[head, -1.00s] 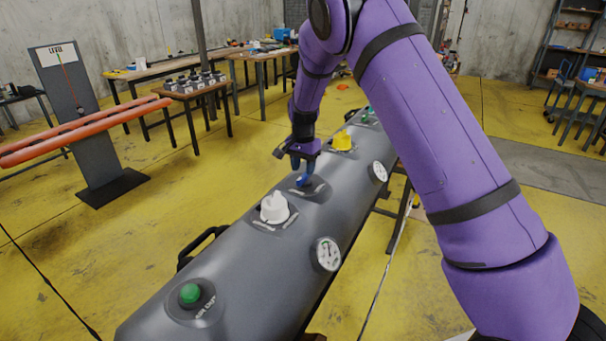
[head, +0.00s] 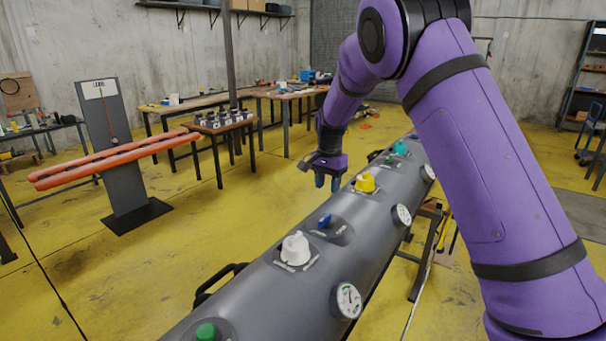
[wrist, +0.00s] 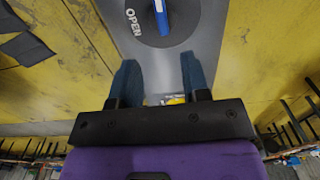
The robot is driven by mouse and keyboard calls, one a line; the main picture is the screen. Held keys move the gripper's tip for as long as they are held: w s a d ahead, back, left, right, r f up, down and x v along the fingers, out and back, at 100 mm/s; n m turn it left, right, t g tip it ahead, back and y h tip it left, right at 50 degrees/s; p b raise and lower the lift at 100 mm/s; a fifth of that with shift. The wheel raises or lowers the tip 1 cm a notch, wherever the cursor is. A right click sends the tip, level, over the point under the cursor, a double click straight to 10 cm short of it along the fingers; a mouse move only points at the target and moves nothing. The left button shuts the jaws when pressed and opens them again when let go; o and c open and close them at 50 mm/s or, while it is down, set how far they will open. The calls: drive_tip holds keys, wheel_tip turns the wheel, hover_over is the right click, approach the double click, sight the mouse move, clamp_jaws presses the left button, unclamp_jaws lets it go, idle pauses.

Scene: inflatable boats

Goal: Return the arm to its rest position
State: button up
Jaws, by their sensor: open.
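My purple arm (head: 495,150) reaches in from the right in the head view. My gripper (head: 328,183) hangs fingers down, apart from the grey inflatable tube (head: 262,292) and above its far left side. In the wrist view my gripper (wrist: 160,80) is open, with two blue fingers apart and nothing between them. A blue lever (head: 324,221) stands on a round grey base on the tube, below the gripper in the head view. In the wrist view the blue lever (wrist: 162,14) lies beyond the fingertips, beside the word OPEN.
The tube carries a white knob (head: 295,249), a yellow knob (head: 365,182), a green button (head: 206,332), a teal fitting (head: 400,148) and gauges (head: 347,300). A LEVEL board (head: 112,140) with orange tubes (head: 120,160) stands left. Yellow floor (head: 225,225) between is clear.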

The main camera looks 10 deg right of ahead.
drive_tip(key=s+d+r+n+t+y, duration=0.1)
drive_tip(key=s+d+r+n, duration=0.15)
drive_tip(key=s+r, duration=0.65)
drive_tip(key=s+d+r+n+t, duration=0.1)
drive_tip(key=s+d+r, duration=0.3)
drive_tip(key=s+r, duration=0.55)
drive_tip(key=s+d+n+t, duration=0.1)
drive_tip(key=s+n, duration=0.1)
drive_tip(key=s, duration=1.1)
drive_tip(key=s+d+r+n+t+h, duration=0.1)
drive_tip(key=s+n+t, duration=0.1)
drive_tip(key=s, duration=1.1)
drive_tip(key=shift+r+n, duration=0.15)
drive_tip(key=shift+n, duration=0.7)
